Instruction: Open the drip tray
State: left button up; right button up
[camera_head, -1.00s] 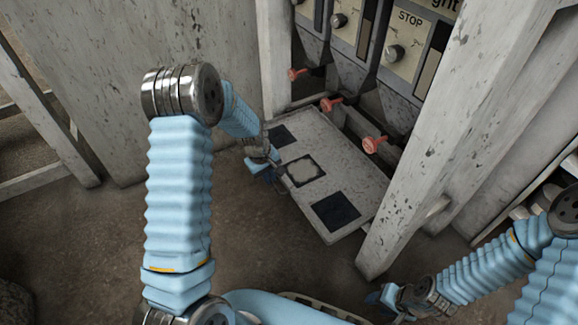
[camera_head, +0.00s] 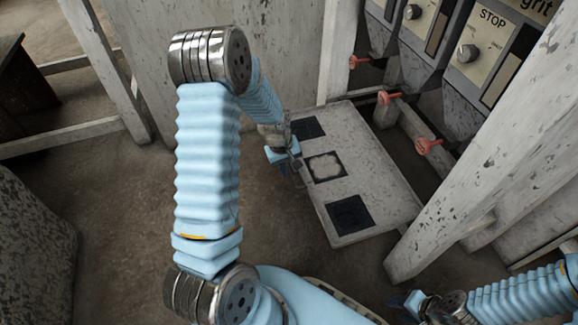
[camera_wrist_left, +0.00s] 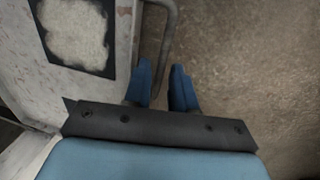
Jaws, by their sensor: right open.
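The drip tray (camera_head: 372,168) is a pale, worn slab with dark square patches, standing out from the machine under the spouts. A thin grey bar handle (camera_wrist_left: 168,30) runs along that edge. My left gripper (camera_head: 291,163) is at the handle, on the tray's left side. My right gripper (camera_head: 410,305) is open and empty, low at the right.
A pale post (camera_head: 462,150) stands close to the tray's right side. A wall panel (camera_head: 270,45) is at the back left. The brown floor (camera_head: 110,190) is clear at left, with a grey block (camera_head: 35,250) at the edge.

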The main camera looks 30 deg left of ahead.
pick_arm(q)
jog(key=shift+o, duration=0.7)
notch_tip(320, 180, up, 14)
jog(key=s+a+p, duration=0.1)
jog(key=s+p, duration=0.1)
jog(key=p, duration=0.1)
jog(key=shift+a+f, duration=0.25)
